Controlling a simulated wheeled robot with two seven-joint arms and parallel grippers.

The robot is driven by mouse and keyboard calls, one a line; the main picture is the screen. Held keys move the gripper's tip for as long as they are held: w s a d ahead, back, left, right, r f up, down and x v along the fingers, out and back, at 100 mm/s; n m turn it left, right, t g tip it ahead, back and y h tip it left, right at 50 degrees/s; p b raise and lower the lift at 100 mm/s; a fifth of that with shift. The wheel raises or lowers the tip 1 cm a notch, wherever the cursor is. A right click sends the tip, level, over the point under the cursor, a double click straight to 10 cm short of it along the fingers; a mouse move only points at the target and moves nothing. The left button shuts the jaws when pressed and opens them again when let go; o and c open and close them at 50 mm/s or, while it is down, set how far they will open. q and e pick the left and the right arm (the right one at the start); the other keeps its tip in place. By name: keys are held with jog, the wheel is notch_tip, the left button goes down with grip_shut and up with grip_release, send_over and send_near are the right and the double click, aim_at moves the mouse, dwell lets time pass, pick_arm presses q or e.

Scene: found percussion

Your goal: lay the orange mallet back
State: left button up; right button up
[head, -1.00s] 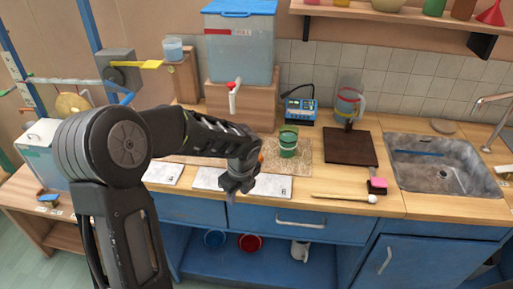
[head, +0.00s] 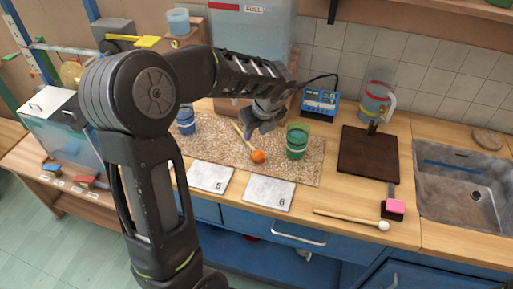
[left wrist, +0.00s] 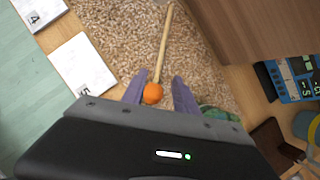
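The orange mallet lies on the speckled mat (head: 312,173), its orange head (head: 258,156) towards the front and its pale handle (head: 241,132) running back and left. My left gripper (head: 262,130) is above the mat, just behind the orange head in the head view. In the left wrist view its two fingers (left wrist: 160,76) are apart with nothing clamped between them. The orange head (left wrist: 152,93) shows between the fingers there, with the handle (left wrist: 163,45) pointing away. My right gripper is not in view.
A green cup (head: 297,142) stands on the mat right of the gripper, and a blue cup (head: 185,121) at its left. Numbered white cards (head: 270,194) lie in front. A white-headed mallet (head: 350,219) and a dark board (head: 368,155) lie to the right, before the sink (head: 470,185).

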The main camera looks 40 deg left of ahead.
aim_at(250, 144)
pick_arm(q)
jog(key=shift+w+a+f, duration=0.1)
jog(key=shift+w+f, duration=0.1)
jog(key=shift+f, duration=0.25)
jog(key=shift+x, duration=0.9)
jog(key=p+x, duration=0.1)
jog(key=x, duration=0.4)
jog(key=shift+s+a+f, duration=0.15)
jog(key=shift+s, duration=0.05)
jog(key=shift+c, duration=0.3)
grip_shut()
